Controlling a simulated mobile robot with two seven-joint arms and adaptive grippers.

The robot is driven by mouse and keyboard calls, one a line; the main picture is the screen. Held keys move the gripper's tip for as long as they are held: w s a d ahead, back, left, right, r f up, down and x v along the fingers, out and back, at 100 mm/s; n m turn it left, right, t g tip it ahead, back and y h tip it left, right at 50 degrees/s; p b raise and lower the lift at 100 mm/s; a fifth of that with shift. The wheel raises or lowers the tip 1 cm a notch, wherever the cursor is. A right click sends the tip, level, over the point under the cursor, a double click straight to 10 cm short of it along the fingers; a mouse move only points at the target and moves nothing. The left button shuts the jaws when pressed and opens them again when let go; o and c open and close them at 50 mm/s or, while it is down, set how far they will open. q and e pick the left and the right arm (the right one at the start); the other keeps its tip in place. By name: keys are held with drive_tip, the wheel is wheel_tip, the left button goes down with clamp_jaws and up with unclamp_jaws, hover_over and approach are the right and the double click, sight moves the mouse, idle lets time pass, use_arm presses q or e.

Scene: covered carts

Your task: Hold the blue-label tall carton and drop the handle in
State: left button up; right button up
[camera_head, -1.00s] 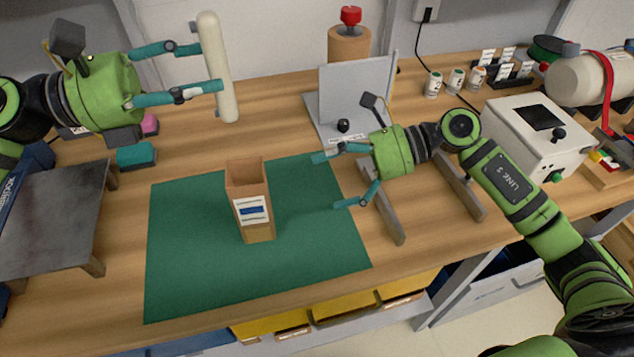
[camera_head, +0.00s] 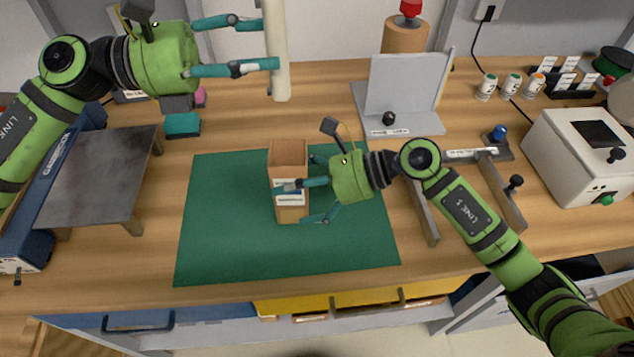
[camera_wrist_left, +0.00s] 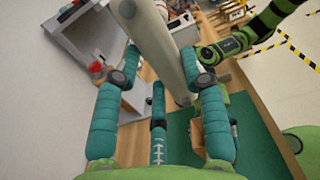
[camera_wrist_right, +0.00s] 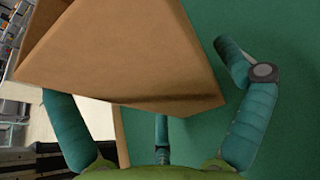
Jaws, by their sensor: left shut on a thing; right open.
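The tall carton (camera_head: 288,153) is open-topped brown cardboard with a label on its front and stands upright on the green mat (camera_head: 230,250). My right gripper (camera_head: 297,203) is open at the carton's right side, one finger across the front label. In the right wrist view the carton (camera_wrist_right: 120,60) fills the upper left, between the spread fingers (camera_wrist_right: 160,80). My left gripper (camera_head: 277,43) is shut on the handle, a long cream rod (camera_head: 279,75), held upright in the air behind and above the carton. The handle (camera_wrist_left: 155,45) also shows between the fingers in the left wrist view.
A dark metal stand (camera_head: 95,185) is at the left, with a teal block (camera_head: 183,125) near it. A grey upright panel (camera_head: 405,85) stands behind. A white box (camera_head: 580,150) is at the right. The mat's front and left are clear.

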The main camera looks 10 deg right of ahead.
drive_tip(key=shift+a+f, duration=0.15)
drive_tip(key=shift+a, duration=0.25)
drive_tip(key=shift+c, duration=0.4)
drive_tip(key=c, duration=1)
use_arm(q)
wheel_tip(320, 180, down, 9)
use_arm(e)
drive_tip(key=shift+o, duration=0.2)
drive_tip(key=shift+f, duration=0.1)
use_arm(q)
drive_tip(key=shift+a+f, duration=0.1)
drive_tip(key=shift+f, duration=0.15)
idle(0.4)
drive_tip(key=shift+f, duration=1.65)
